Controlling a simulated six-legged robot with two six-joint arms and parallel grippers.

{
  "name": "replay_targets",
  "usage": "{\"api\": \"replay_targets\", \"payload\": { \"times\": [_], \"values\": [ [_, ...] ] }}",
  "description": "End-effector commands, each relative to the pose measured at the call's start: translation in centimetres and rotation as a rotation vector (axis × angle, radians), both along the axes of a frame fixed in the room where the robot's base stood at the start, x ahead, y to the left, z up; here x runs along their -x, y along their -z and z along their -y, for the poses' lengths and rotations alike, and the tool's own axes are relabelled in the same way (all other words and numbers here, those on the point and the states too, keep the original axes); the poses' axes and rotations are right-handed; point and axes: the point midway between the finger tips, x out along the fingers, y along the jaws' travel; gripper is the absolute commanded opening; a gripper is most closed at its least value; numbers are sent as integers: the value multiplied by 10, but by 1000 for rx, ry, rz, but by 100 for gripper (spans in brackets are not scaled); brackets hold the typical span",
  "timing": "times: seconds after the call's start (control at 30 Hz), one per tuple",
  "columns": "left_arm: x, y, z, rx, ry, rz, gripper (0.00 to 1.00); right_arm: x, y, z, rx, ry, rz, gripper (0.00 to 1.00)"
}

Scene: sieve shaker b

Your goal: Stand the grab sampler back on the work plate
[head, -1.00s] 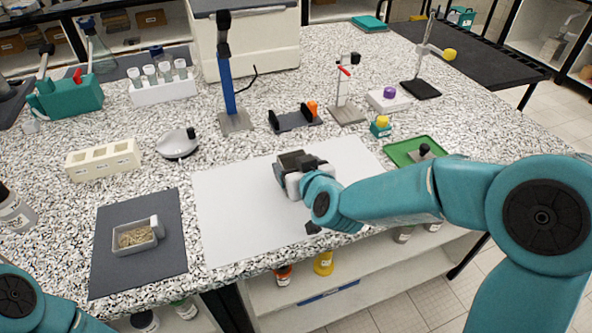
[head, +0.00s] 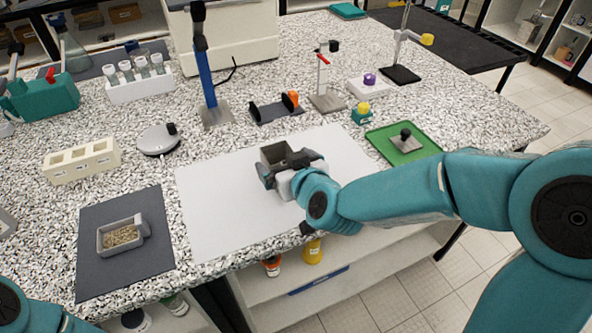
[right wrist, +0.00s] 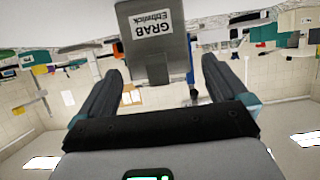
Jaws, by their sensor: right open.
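The grab sampler (head: 274,153) is a small dark grey box with an open top in the head view. It stands on the white work plate (head: 215,205), near its middle. In the right wrist view the sampler (right wrist: 155,40) shows a flat grey face with a white "GRAB" label. My right gripper (head: 287,168) is open in front of it. My left gripper is out of view; only part of that arm shows at the lower left.
A dark mat (head: 90,260) with a grey tray of grain (head: 122,236) lies left of the plate. A green tray (head: 385,143) with a knobbed weight (head: 405,142) lies to the right. A black cradle (head: 272,108) and stands are behind. The plate's left part is bare.

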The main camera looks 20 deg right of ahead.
Motion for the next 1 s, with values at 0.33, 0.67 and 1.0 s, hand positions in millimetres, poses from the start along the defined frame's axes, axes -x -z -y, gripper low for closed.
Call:
{"api": "replay_targets", "payload": {
  "times": [0.33,0.67,1.0],
  "values": [
    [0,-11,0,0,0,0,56,64,-29,2,-1,-1,2,100],
    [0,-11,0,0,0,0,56,73,-30,3,-1,0,-1,100],
    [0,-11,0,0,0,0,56,73,-30,3,-1,0,0,100]
  ]
}}
